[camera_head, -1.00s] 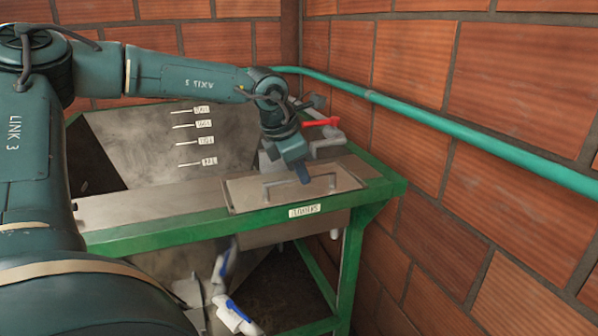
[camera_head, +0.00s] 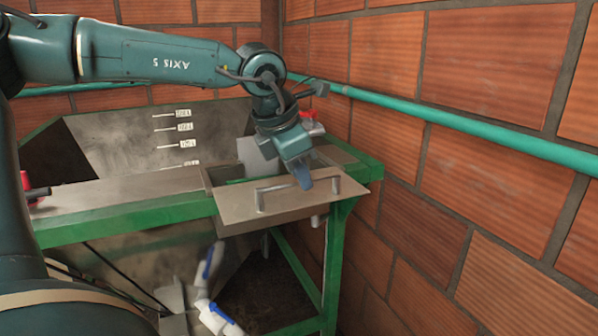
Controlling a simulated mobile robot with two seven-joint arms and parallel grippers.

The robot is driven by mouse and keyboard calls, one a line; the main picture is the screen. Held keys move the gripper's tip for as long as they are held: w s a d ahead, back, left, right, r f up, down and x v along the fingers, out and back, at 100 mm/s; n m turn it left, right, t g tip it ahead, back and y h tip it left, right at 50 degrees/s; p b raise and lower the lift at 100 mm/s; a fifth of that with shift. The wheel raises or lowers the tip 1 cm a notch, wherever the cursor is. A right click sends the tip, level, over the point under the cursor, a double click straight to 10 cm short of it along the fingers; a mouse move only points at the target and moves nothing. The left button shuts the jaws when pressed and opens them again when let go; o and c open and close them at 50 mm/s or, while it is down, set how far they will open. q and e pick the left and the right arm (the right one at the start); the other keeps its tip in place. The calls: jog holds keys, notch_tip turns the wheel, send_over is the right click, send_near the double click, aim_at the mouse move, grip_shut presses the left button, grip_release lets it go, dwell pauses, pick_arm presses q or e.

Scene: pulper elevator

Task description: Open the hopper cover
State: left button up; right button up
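The hopper cover (camera_head: 235,210) is a flat metal plate with a raised bar handle (camera_head: 270,190). It sits shifted toward the front of the green-framed table (camera_head: 130,217), overhanging the front edge. A dark rectangular opening (camera_head: 225,173) shows behind it. My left gripper (camera_head: 303,178) points down at the right part of the handle, with a blue finger at the bar. Only one finger shows clearly, so I cannot tell whether it is closed on the bar. My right gripper is out of view.
A sloped metal bin with level labels (camera_head: 185,143) stands behind the table. A teal pipe (camera_head: 470,130) runs along the brick wall at the right. A red-handled fitting (camera_head: 310,127) is behind my gripper. White fittings with blue parts (camera_head: 214,315) are below the table.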

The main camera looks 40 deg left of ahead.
pick_arm(q)
jog(key=o, duration=0.3)
jog(key=v, duration=1.3)
dwell(0.3)
